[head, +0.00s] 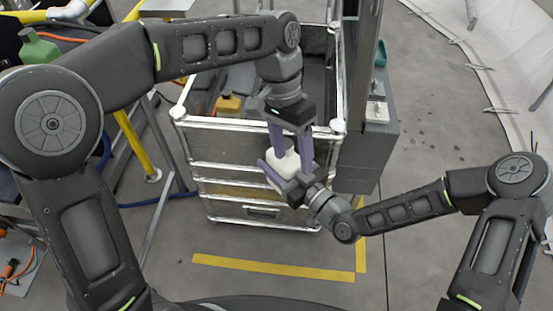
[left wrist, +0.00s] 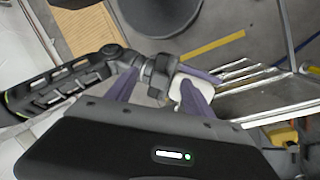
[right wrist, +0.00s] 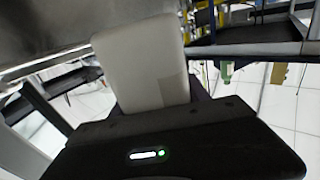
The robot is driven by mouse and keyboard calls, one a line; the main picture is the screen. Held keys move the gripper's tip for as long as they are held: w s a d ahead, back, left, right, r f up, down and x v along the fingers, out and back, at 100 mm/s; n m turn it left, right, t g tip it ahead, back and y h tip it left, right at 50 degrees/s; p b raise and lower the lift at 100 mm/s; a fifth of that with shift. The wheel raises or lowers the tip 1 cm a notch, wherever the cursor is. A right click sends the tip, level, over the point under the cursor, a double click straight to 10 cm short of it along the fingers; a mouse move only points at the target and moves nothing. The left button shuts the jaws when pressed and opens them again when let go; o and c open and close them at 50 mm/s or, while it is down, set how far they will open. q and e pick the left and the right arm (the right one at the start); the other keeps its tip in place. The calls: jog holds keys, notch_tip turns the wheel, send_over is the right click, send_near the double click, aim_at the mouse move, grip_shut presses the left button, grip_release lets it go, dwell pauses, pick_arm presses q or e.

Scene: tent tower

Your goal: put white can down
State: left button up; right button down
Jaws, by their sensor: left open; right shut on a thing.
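The white can (head: 283,160) is in front of the metal frame cart, at the middle of the head view. My right gripper (head: 276,168) is shut on it and holds it in the air. The can fills the middle of the right wrist view (right wrist: 143,62) as a pale block. My left gripper (head: 291,150) is open, its purple fingers reaching down close to the can. In the left wrist view the can (left wrist: 186,93) is near the right finger, partly hidden; I cannot tell whether they touch.
The open-topped metal cart (head: 255,182) stands just behind the grippers, with a yellow item (head: 229,104) inside. A grey post and box (head: 362,160) stand to its right. A green bottle (head: 38,47) is at the far left. Floor with yellow tape (head: 270,266) is clear in front.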

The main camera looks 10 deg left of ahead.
pick_arm(q)
jog(key=s+f+n+g+h, duration=0.2)
jog(key=s+f+h, duration=0.1)
jog(key=s, duration=0.1)
pick_arm(e)
jog(key=shift+r, duration=0.1)
pick_arm(q)
jog(key=w+a+f+n+t+y, duration=0.1)
jog(key=w+a+f+n+t, duration=0.1)
jog(key=w+a+f, duration=0.5)
jog(key=w+a+f+n+t+y, duration=0.1)
jog(key=w+a+f+t+y, duration=0.15)
jog(key=a+f, duration=0.45)
jog(key=s+d+f+n+h, duration=0.1)
jog(key=s+d+f, duration=0.25)
jog(key=f, duration=0.35)
jog(key=s+d+f+n+h, duration=0.1)
jog(key=s+d+f+h, duration=0.1)
jog(key=s+d+f, duration=0.3)
jog(key=s+d+f+n, duration=0.1)
jog(key=s+f+n, duration=0.1)
jog(key=s+f, duration=0.6)
jog(key=s, duration=0.3)
jog(key=shift+s+d+f+t, duration=0.15)
jog(key=shift+s+d+t, duration=0.1)
jog(key=shift+t, duration=0.1)
